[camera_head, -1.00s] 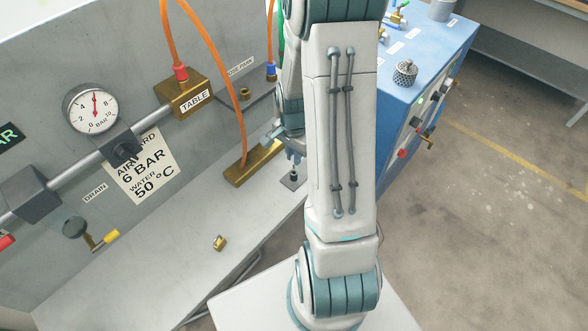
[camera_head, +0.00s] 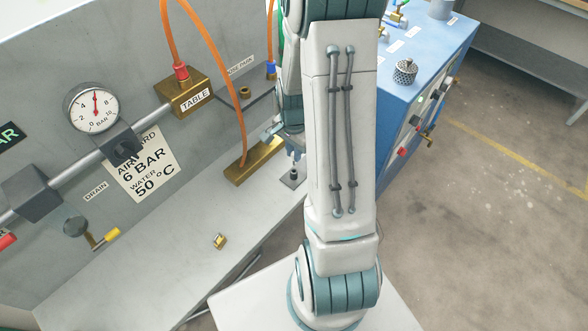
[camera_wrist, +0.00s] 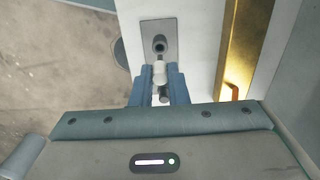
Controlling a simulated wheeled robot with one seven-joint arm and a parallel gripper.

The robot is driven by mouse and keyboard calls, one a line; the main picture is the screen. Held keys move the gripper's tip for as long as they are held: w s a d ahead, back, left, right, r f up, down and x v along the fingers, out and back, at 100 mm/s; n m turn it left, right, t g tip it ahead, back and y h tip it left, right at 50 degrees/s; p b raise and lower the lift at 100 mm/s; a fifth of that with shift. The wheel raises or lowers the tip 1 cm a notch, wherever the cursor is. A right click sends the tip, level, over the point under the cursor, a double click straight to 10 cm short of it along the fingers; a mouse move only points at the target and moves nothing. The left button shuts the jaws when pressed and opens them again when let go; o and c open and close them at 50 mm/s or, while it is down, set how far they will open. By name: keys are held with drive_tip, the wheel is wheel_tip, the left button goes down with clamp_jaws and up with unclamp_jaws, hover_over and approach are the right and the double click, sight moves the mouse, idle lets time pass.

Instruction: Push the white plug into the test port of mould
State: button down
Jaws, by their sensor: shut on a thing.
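My gripper (camera_wrist: 160,88) is shut on the white plug (camera_wrist: 159,70), which sticks out between the fingertips in the wrist view. Just beyond the plug's tip is a dark round port (camera_wrist: 159,45) on a grey plate (camera_wrist: 149,28). In this view the plug's tip lies close below the port; I cannot tell whether they touch. In the head view the gripper (camera_head: 291,154) is partly hidden behind my arm, just above the small grey plate (camera_head: 292,181) with its dark port (camera_head: 294,172). The plug cannot be made out there.
A brass block (camera_head: 254,163) with an orange hose stands beside the plate; it also shows in the wrist view (camera_wrist: 238,50). A small brass fitting (camera_head: 219,241) lies on the pale bench (camera_head: 150,275). A blue cabinet (camera_head: 425,60) stands to the right of my arm.

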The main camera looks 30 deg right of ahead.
drive_tip(key=shift+r+p, duration=2.25)
drive_tip(key=shift+r, duration=1.25)
